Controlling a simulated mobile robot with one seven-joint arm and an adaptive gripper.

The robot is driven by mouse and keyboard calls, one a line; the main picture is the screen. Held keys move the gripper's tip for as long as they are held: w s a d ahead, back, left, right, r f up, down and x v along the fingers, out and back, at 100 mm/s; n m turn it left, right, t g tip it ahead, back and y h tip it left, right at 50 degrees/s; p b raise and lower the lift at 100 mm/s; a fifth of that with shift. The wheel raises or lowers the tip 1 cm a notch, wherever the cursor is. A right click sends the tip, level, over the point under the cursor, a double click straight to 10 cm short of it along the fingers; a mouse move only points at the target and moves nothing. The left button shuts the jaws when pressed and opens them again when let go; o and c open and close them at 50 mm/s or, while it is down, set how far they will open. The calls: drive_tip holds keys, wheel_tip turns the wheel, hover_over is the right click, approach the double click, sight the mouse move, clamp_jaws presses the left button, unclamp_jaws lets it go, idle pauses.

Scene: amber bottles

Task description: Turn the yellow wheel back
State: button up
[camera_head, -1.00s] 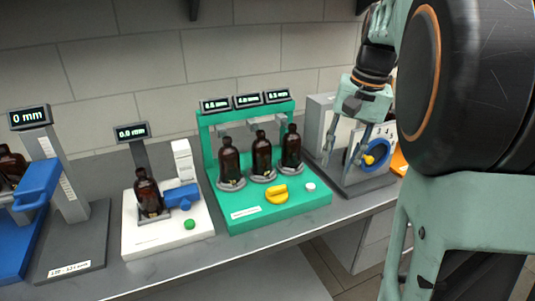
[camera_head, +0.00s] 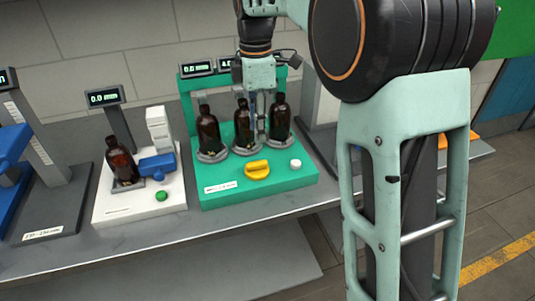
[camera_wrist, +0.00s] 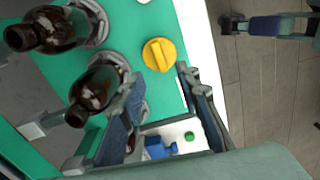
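The yellow wheel (camera_head: 257,170) is a rounded knob with a raised grip bar on the front of the green station (camera_head: 215,198). It also shows in the wrist view (camera_wrist: 159,54), just beyond my fingertips. My gripper (camera_head: 258,132) points down over the station, near the middle and right bottles and behind the wheel. In the wrist view my gripper (camera_wrist: 160,78) is open, its two fingers wide apart with nothing between the tips. The wheel looks free of both fingers.
Three amber bottles stand on the green station: left (camera_head: 208,135), middle (camera_head: 243,127), right (camera_head: 280,118). A white button (camera_head: 295,163) is right of the wheel. A white station (camera_head: 112,207) with a bottle (camera_head: 120,160) and green button (camera_head: 161,196) stands left.

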sight(257, 163)
drive_tip(key=shift+n, duration=0.4)
drive_tip(key=f, duration=1.1)
drive_tip(key=shift+a+b, duration=0.3)
drive_tip(key=shift+b, duration=0.05)
clamp_jaws()
